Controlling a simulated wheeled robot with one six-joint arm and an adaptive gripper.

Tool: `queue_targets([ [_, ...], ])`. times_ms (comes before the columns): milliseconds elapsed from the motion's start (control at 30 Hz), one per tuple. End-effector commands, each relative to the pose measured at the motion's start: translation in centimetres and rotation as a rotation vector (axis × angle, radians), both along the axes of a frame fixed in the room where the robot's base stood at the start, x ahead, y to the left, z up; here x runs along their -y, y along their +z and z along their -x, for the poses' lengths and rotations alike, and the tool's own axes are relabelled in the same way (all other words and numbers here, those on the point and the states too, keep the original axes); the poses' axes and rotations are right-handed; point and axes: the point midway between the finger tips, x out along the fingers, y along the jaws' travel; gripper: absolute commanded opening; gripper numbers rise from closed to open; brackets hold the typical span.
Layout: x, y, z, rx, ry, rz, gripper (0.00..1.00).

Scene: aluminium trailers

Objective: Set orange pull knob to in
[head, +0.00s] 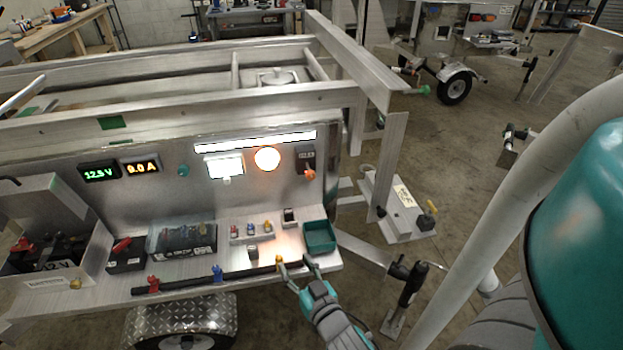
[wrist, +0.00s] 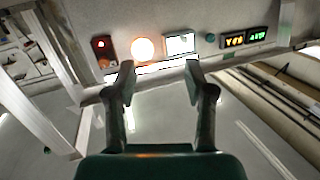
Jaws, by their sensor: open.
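The orange pull knob (head: 309,173) is on the upright aluminium panel, at its right end, below a small dark label plate. In the wrist view, the knob (wrist: 103,62) shows as a small red-orange spot on a dark plate at the upper left. I cannot tell how far it stands out from the panel. My gripper (head: 296,268) is open and empty at the front edge of the shelf, below and apart from the knob. In the wrist view my gripper's two fingers (wrist: 160,76) are spread, with the knob left of them.
A round lit lamp (head: 267,159) and a white display (head: 225,167) are left of the knob. A green tray (head: 319,237) stands on the shelf below it. Red (head: 153,285) and blue (head: 217,273) clamps line the shelf's front. An upright post (head: 390,165) stands right of the panel.

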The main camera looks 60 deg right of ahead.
Motion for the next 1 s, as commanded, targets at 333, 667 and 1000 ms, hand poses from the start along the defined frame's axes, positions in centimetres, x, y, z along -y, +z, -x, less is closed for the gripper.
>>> queue_targets([
  [333,13.3,4.9,-2.9,0.101,-0.269,0.012,0.54],
  [667,17.0,6.3,-3.2,0.126,-0.335,0.013,0.54],
  [1000,20.7,6.4,-6.2,0.127,-0.333,0.013,0.54],
])
